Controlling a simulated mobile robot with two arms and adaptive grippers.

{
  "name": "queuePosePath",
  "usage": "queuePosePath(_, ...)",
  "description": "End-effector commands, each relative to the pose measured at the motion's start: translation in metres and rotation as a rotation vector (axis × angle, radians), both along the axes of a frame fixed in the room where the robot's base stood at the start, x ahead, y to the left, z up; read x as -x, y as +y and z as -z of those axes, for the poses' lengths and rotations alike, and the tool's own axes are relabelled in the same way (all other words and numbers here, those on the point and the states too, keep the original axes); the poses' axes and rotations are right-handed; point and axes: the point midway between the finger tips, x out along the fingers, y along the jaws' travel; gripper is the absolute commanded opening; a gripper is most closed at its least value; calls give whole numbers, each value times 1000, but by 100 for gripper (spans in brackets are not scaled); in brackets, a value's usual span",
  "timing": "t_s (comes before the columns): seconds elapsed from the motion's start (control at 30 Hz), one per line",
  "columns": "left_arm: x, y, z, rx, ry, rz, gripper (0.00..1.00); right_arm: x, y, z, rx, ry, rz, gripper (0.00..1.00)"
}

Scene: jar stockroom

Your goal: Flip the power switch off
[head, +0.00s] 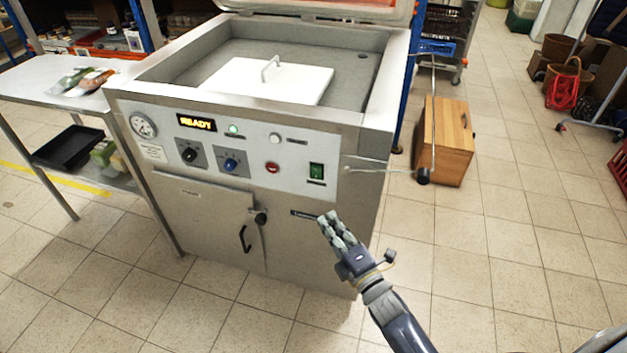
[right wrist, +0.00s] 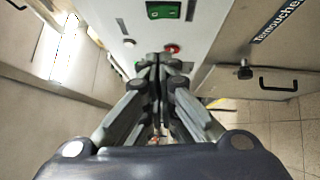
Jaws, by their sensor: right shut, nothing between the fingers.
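The power switch is a green rocker (head: 316,171) at the right end of the machine's front panel in the head view. It also shows as a green rocker switch (right wrist: 164,10) at the top of the right wrist view. My right gripper (head: 328,219) is shut and empty, below and slightly right of the switch, apart from it. In the right wrist view, the closed fingers (right wrist: 162,68) point toward the panel with the switch beyond them. My left gripper is out of view.
The panel also holds a red button (head: 272,167), two knobs, a gauge (head: 143,125) and a lit READY display (head: 197,122). A lever with a black end (head: 423,176) sticks out at the right. A wooden box (head: 446,140) stands behind it.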

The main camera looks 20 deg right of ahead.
Motion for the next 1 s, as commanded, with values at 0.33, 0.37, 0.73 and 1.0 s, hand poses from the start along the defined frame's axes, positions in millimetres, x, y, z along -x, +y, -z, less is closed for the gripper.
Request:
queuePosePath(0.33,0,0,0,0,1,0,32,-1,0,-3,9,-9,-1,0)
queuePosePath(0.37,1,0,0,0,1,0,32,-1,0,-3,7,-9,-1,0)
queuePosePath(0.73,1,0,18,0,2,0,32,-54,11,-7,6,-12,-1,0)
queuePosePath(1.0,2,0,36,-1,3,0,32,-105,16,-12,10,-10,0,0)
